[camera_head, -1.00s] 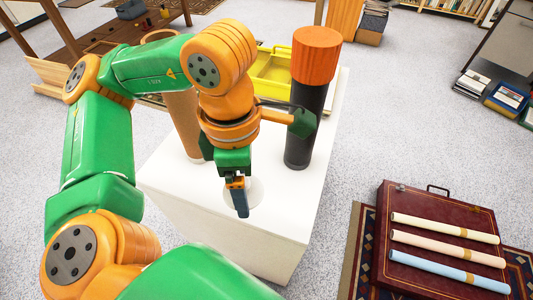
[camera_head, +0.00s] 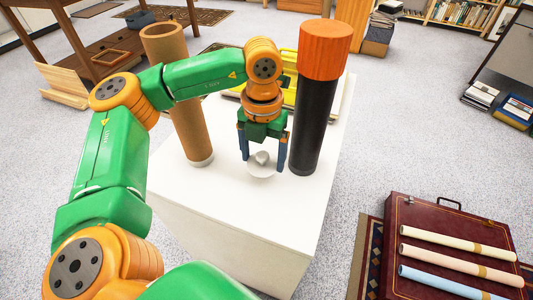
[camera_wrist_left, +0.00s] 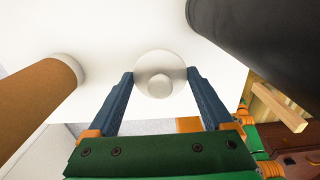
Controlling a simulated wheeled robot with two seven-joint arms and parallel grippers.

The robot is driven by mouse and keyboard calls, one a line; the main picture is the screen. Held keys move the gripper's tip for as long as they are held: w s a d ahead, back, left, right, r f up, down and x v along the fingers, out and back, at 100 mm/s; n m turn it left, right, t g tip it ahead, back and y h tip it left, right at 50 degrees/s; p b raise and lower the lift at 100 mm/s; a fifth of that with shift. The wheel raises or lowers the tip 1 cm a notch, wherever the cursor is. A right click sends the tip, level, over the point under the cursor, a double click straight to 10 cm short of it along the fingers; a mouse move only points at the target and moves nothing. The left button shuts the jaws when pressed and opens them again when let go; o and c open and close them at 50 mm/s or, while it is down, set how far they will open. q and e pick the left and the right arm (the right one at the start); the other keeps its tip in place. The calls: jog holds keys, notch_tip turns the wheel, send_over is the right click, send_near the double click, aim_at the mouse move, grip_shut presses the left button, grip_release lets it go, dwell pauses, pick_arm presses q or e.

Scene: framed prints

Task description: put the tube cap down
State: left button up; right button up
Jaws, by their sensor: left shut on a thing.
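The white tube cap (camera_head: 262,160) is a round disc with a knob in its middle. My left gripper (camera_head: 264,163) is shut on the cap, one blue finger on each side, pointing down over the white table (camera_head: 240,215). The cap also shows between the fingertips in the left wrist view (camera_wrist_left: 160,74). I cannot tell whether it touches the table top. A brown cardboard tube (camera_head: 190,110), open at the top, stands left of the gripper. A black tube with an orange top (camera_head: 315,100) stands close on the right. My right gripper is out of view.
A yellow tray (camera_head: 289,90) lies behind the gripper on the table. The front of the table top is clear. On the floor at right, a dark red case (camera_head: 425,215) carries a cream, a pink and a blue roll. A wooden bench (camera_head: 100,60) stands at back left.

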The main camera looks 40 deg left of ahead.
aim_at(266, 161)
pick_arm(q)
jog(key=shift+w+a+r, duration=0.1)
jog(key=shift+w+a, duration=0.05)
jog(key=shift+w, duration=0.4)
jog(key=shift+w+a, duration=0.15)
jog(key=shift+w, duration=0.35)
notch_tip(266, 161, down, 4)
jog(key=shift+r, duration=0.15)
jog(key=shift+s+b, duration=0.1)
jog(key=shift+b, duration=0.25)
jog(key=o, duration=1.1)
notch_tip(266, 161, up, 12)
jog(key=p, duration=0.2)
jog(key=shift+p, duration=0.3)
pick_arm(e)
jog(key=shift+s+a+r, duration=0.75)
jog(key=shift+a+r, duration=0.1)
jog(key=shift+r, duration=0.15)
pick_arm(q)
jog(key=shift+r, duration=0.15)
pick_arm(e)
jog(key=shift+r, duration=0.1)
